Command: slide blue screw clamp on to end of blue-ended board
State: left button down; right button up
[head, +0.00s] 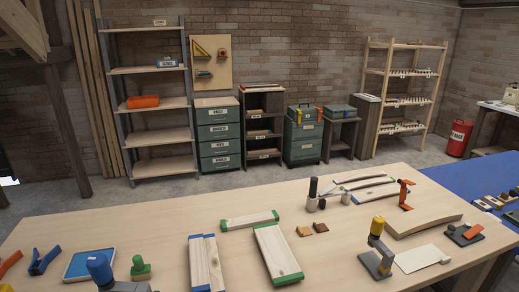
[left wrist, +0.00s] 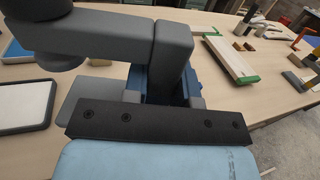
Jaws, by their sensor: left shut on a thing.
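The blue screw clamp (head: 100,268), with a blue knob and grey frame, is at the bottom left of the head view. In the left wrist view its grey frame (left wrist: 175,50) fills the upper middle. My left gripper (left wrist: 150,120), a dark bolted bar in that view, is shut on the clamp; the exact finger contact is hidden. The blue-ended board (head: 207,262) lies flat on the bench to the right of the clamp in the head view, apart from it. My right gripper is not in view.
Green-ended boards (head: 278,253) lie right of the blue-ended board. A blue tray (head: 90,264), a green-knobbed object (head: 140,268) and a blue clamp-like tool (head: 44,261) are at left. A yellow-knobbed clamp (head: 377,242) stands at right. The bench (head: 170,225) is clear behind.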

aim_at(143, 291)
pick_arm(q)
jog(key=shift+a+r+p, duration=0.1)
jog(key=shift+r+p, duration=1.5)
jog(key=shift+r, duration=0.2)
jog(key=shift+f, duration=0.1)
